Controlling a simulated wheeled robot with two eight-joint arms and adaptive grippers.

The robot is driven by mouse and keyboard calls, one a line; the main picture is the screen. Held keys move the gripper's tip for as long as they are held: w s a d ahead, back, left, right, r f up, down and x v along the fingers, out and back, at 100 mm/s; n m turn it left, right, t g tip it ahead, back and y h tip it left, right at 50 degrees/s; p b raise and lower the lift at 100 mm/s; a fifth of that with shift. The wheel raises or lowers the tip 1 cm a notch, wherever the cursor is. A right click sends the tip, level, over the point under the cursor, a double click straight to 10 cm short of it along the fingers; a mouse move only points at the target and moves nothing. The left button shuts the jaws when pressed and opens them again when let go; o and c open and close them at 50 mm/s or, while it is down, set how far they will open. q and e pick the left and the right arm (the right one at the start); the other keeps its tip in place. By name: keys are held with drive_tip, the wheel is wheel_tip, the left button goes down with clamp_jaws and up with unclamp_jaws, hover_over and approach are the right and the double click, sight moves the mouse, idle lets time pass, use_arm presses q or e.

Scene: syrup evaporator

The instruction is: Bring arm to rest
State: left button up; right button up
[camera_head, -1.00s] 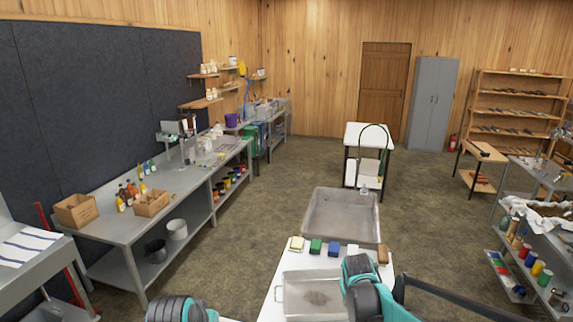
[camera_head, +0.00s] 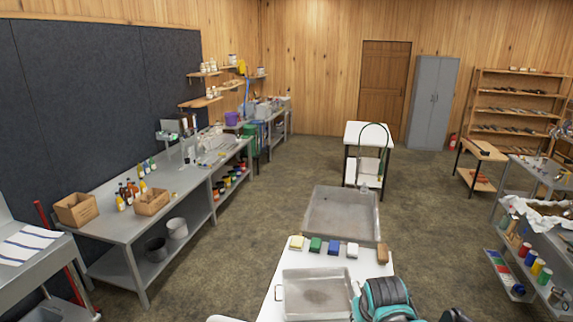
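Part of my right arm (camera_head: 385,298) shows at the bottom, over the right part of a white table (camera_head: 268,309). Its gripper is outside the picture or hidden. On the white table sits a shallow metal pan (camera_head: 316,292) with a side handle.
A large grey metal basin (camera_head: 342,213) stands just beyond the table. A long steel bench (camera_head: 120,222) with bottles and cardboard boxes runs along the left wall. A loaded steel shelf unit (camera_head: 545,230) stands at the right. The floor between the bench and basin is clear.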

drive_tip(key=s+a+f+t+y, duration=0.1)
drive_tip(key=s+a, duration=0.1)
drive_tip(key=s, duration=1.4)
wheel_tip(320, 180, down, 22)
drive_tip(key=b, duration=2.2)
drive_tip(key=shift+w+d+m+t, duration=0.15)
drive_tip(key=shift+m+t, duration=0.15)
drive_tip(key=shift+m, duration=0.1)
